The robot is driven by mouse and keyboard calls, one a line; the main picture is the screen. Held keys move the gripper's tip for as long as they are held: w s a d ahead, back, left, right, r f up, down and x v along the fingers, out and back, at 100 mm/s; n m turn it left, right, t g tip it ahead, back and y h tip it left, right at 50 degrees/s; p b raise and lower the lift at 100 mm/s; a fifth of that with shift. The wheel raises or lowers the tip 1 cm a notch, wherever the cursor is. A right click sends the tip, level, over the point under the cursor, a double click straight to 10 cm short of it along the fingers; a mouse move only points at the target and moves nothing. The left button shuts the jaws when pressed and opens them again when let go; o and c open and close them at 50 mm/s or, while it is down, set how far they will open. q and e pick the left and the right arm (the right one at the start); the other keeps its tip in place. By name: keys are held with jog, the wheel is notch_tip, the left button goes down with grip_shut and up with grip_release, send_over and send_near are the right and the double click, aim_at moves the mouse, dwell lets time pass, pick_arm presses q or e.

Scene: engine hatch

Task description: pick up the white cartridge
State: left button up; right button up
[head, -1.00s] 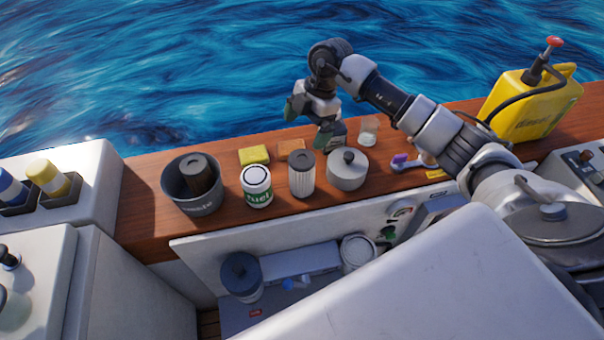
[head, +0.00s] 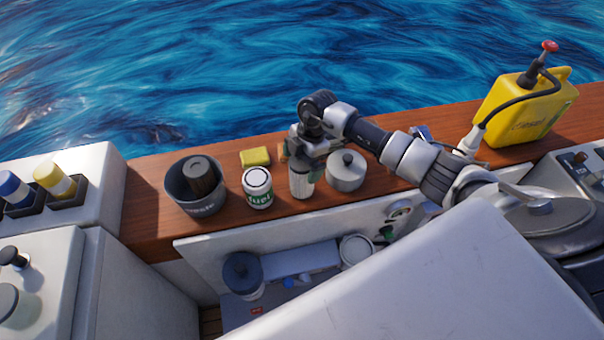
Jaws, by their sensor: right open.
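My left gripper is not in view.
A dark waste bin (head: 194,193) with a dark cylinder in it stands left of the fuel can. A yellow sponge (head: 255,157) lies behind. A yellow jerrycan (head: 525,110) stands far right. Below the ledge, an open hatch holds a dark-capped canister (head: 243,274).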

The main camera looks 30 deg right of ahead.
jog(key=c, duration=1.3)
